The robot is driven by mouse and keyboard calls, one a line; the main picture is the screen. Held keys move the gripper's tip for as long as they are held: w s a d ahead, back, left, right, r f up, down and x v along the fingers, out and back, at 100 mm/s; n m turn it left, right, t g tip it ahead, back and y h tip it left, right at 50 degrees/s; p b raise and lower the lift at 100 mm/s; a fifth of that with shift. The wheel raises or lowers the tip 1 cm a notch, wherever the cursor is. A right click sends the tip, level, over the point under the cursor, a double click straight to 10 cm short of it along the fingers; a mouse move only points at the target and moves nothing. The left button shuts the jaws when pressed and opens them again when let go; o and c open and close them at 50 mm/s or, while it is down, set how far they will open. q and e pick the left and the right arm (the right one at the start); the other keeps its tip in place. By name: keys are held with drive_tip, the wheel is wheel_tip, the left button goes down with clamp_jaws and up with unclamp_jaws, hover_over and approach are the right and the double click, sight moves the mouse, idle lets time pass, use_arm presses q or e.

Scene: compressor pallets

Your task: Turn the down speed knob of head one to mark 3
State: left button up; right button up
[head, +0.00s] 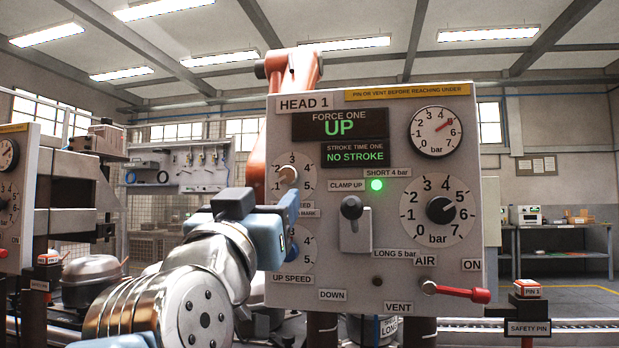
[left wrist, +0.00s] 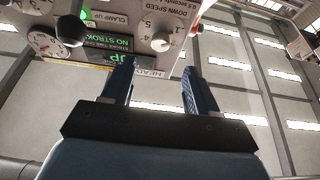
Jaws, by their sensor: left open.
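The head one panel (head: 345,270) faces me. Its down speed knob (head: 288,174) is a small beige knob on a numbered dial at the panel's upper left. I cannot tell which mark it points to. In the left wrist view the knob (left wrist: 160,42) appears upside down, with the "DOWN SPEED" label near it. My right gripper is not in view.
A black clamp lever (head: 352,208), a pressure knob (head: 441,210) and a red air lever (head: 455,290) stick out from the panel. Another panel (head: 14,200) stands at far left.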

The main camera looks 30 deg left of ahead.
sight(287, 179)
use_arm(q)
drive_tip(key=p+x, duration=0.3)
drive_tip(key=x, duration=0.7)
drive_tip(key=shift+w+a, duration=0.15)
drive_tip(key=c, duration=1)
drive_tip(key=shift+c, duration=0.2)
